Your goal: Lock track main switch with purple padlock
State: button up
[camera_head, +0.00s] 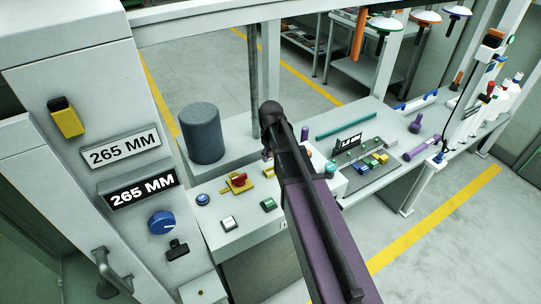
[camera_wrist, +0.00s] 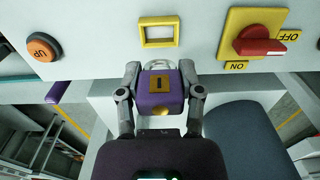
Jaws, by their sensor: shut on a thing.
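The purple padlock (camera_wrist: 165,100), with a yellow label and a pale shackle at its top, is between the fingers of my gripper (camera_wrist: 160,76) in the wrist view. My gripper is shut on it. The shackle is just below a yellow square frame (camera_wrist: 142,32) on the pale panel; I cannot tell whether they touch. The main switch, a red knob (camera_wrist: 258,44) on a yellow plate with ON and OFF labels, is to the right. It also shows in the head view (camera_head: 239,180). There, my arm hides the padlock and most of the gripper.
An orange UP button (camera_wrist: 43,47) is left of the padlock. A dark grey cylinder (camera_head: 202,135) stands behind the console, close to my gripper. A board (camera_head: 361,165) with coloured padlocks lies on the bench at right. Blue and green buttons are on the console's near side.

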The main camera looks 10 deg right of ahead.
aim_at(271, 161)
jog(key=shift+f+b, duration=1.65)
jog(key=shift+f, duration=0.3)
jog(key=shift+d+f+b, duration=0.1)
jog(key=shift+f+b, duration=0.95)
jog(key=shift+f, duration=0.05)
dwell(0.6)
jog(key=o, duration=1.2)
jog(key=shift+c, duration=0.2)
jog(key=shift+r, duration=0.15)
